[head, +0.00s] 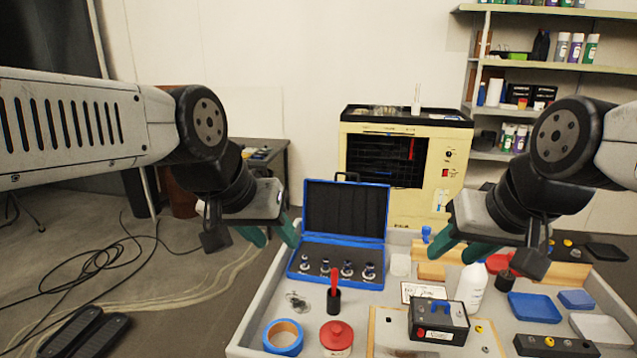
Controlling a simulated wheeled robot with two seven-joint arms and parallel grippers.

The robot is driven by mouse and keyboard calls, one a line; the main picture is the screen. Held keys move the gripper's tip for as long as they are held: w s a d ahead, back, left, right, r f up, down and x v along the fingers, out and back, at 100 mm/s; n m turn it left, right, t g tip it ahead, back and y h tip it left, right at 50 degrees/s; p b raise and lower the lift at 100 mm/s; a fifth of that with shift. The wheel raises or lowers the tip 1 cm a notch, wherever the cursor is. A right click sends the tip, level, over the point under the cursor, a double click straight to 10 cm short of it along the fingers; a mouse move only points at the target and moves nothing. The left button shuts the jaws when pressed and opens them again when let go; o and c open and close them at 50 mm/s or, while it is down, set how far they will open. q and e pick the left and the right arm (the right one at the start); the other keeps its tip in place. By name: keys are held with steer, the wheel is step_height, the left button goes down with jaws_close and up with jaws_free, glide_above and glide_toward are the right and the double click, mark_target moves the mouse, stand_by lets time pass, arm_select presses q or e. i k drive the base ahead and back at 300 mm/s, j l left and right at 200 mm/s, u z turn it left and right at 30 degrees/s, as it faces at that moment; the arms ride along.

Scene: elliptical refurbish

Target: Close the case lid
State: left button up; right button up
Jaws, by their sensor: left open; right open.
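The blue case (292,274) sits at the back left of the grey workbench. Its lid (344,211) stands up, open, with a dark inner face and a blue rim. Several small metal pieces with blue parts stand in a row in the case's base. My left gripper (275,236) is open and empty, just left of the raised lid, with green fingers pointing down. My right gripper (462,250) is open and empty, to the right of the case, above the bench. Neither gripper appears to touch the case.
In front of the case are a black cup with a red-handled tool (334,294), blue tape (283,337) and a red tin (336,337). A white bottle (470,286) stands below my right gripper. A black box (438,321) lies front centre. A cream machine (405,165) stands behind.

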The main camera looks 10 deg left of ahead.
mark_target(357, 211)
steer(key=u, duration=0.1)
steer(key=j+z, duration=0.1)
steer(key=j, duration=0.65)
steer(key=k+j+z, duration=0.1)
steer(key=j, duration=0.6)
steer(key=i+j+z, duration=0.1)
steer(key=j, duration=0.4)
steer(key=i+j+z, duration=0.15)
steer(key=j, duration=0.35)
steer(key=i+j+z, duration=0.1)
steer(key=j, duration=0.45)
steer(key=i+j+z, duration=0.25)
steer(key=i+j, duration=0.4)
steer(key=i, duration=0.45)
steer(key=z, duration=0.05)
